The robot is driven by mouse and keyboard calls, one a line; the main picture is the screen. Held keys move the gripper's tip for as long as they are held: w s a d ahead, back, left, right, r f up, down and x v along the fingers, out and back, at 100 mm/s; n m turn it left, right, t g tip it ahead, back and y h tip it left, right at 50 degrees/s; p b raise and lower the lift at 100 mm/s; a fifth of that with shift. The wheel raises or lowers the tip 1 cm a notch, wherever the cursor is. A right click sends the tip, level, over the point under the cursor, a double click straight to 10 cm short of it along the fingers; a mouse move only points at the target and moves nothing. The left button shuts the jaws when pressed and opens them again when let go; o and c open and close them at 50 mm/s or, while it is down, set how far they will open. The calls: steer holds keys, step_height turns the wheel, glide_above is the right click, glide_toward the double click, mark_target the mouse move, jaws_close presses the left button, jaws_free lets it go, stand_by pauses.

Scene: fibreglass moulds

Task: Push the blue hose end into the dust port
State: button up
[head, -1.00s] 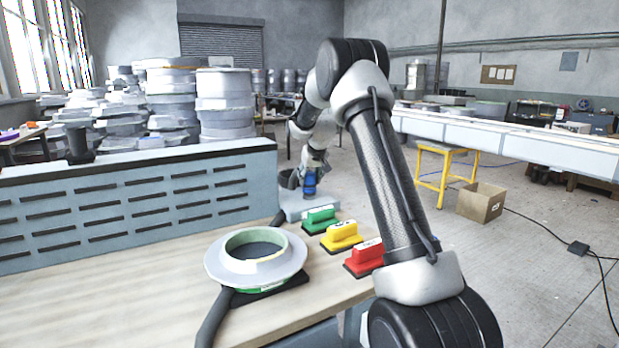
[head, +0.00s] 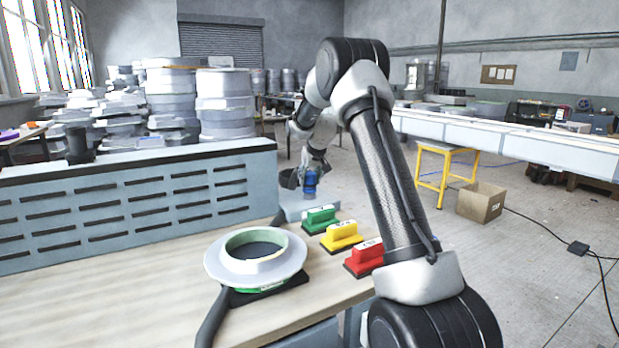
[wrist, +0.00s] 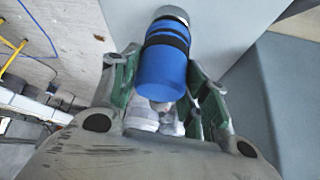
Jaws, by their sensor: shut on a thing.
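The blue hose end (wrist: 163,75) is a short blue cylinder with a black band, seen large in the wrist view. It is also small in the head view (head: 310,183), over the pale grey-blue box (head: 297,209). My gripper (wrist: 158,82) is shut on it, with a green-lined finger on each side; the arm hides part of this in the head view (head: 314,168). A round silver-grey piece (wrist: 172,13) shows beyond the blue cylinder, in line with it. I cannot tell whether this is the dust port, or how deep the hose end sits.
Green (head: 320,219), yellow (head: 342,236) and red (head: 364,258) handled blocks stand along the bench's right edge. A ring-shaped mould (head: 225,262) lies on the wooden bench (head: 130,275). A slotted grey-blue panel (head: 135,205) rises behind it. The bench's left part is clear.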

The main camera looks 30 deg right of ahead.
steer(key=shift+f, duration=0.55)
steer(key=o, duration=1.1)
steer(key=v, duration=1.2)
